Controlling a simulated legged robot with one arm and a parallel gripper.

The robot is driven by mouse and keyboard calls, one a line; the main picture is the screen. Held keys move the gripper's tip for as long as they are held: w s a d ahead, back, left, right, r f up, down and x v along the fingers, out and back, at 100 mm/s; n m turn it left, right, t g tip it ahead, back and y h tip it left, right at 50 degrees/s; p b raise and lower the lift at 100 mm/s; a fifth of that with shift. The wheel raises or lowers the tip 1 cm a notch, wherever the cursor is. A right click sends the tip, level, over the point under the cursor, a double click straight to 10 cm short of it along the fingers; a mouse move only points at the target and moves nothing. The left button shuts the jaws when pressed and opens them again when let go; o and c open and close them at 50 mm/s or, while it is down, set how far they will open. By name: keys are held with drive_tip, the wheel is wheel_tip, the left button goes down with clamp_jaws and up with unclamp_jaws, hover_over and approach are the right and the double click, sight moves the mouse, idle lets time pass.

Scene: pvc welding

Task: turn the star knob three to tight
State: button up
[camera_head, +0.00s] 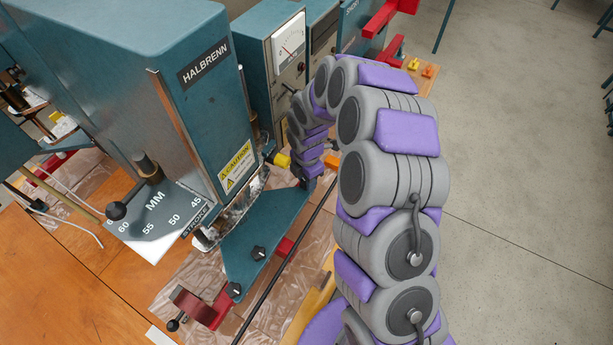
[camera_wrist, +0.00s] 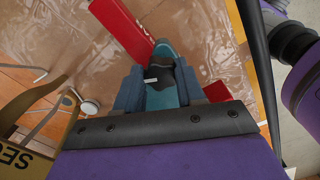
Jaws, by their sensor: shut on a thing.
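A teal plate (camera_head: 262,235) juts out at the front of the press marked HALBRENN. Two dark star knobs, one nearer the middle (camera_head: 259,253) and one at the near end (camera_head: 235,290), sit on it, each with a small white mark. My gripper (camera_wrist: 158,88) is at the plate's far end, its blue-grey fingers on either side of a third dark star knob (camera_wrist: 159,76), shut on it. This knob also shows a white mark. In the head view my arm's end covers most of that spot. How tight the knob is cannot be told.
A red clamp (camera_head: 200,308) stands by the plate's near end. A dark rod (camera_head: 290,255) runs along the plate's right side. The press (camera_head: 190,110) and a gauge box (camera_head: 275,55) rise close to my arm. Clear sheeting covers the wooden bench; open floor lies right.

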drive_tip(key=m, duration=0.4)
drive_tip(key=shift+r+m+p, duration=0.1)
drive_tip(key=shift+m+p, duration=0.2)
drive_tip(key=m, duration=0.4)
drive_tip(key=shift+m, duration=0.3)
drive_tip(key=m, duration=0.4)
drive_tip(key=shift+m, duration=0.3)
drive_tip(key=m, duration=0.3)
drive_tip(key=shift+a+m, duration=0.1)
drive_tip(key=shift+m, duration=0.2)
drive_tip(key=m, duration=0.3)
drive_tip(key=shift+m, duration=0.3)
drive_tip(key=m, duration=0.3)
drive_tip(key=shift+a+m+p, duration=0.1)
drive_tip(key=shift+m+p, duration=0.2)
drive_tip(key=m+p, duration=0.1)
drive_tip(key=m, duration=0.5)
drive_tip(key=shift+a+r, duration=0.1)
